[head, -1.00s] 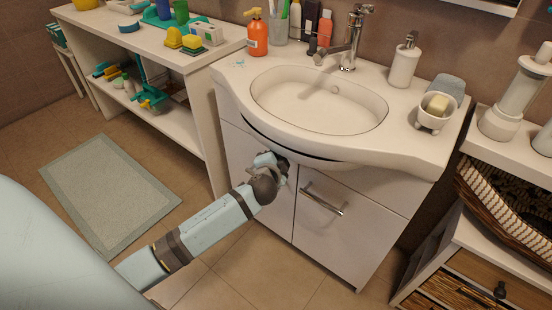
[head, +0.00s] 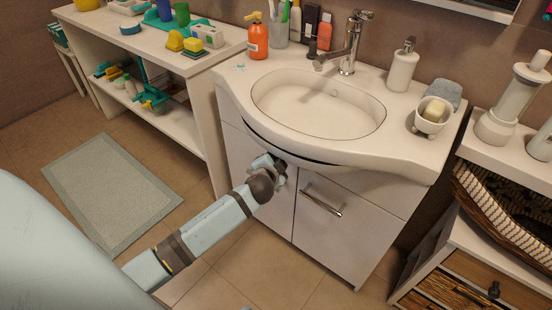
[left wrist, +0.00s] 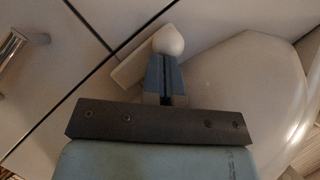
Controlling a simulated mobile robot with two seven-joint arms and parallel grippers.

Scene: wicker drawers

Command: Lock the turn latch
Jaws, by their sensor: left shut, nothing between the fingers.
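The turn latch (left wrist: 134,68) shows in the left wrist view as a pale bar with a rounded end (left wrist: 168,40). It lies slanted on the white cabinet front, close to the dark door seam. My left gripper (left wrist: 165,62) has its fingers shut with nothing between them. The fingertips overlap the latch in this view, just below its rounded end; whether they touch it I cannot tell. In the head view my left gripper (head: 278,163) is at the upper part of the cabinet under the sink and hides the latch. My right gripper is not in view.
A metal door handle (head: 321,199) is right of my gripper, on the right-hand door. The sink counter (head: 240,105) overhangs above the hand. A shelf unit (head: 205,110) stands to the left. The floor by the grey mat (head: 110,190) is clear.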

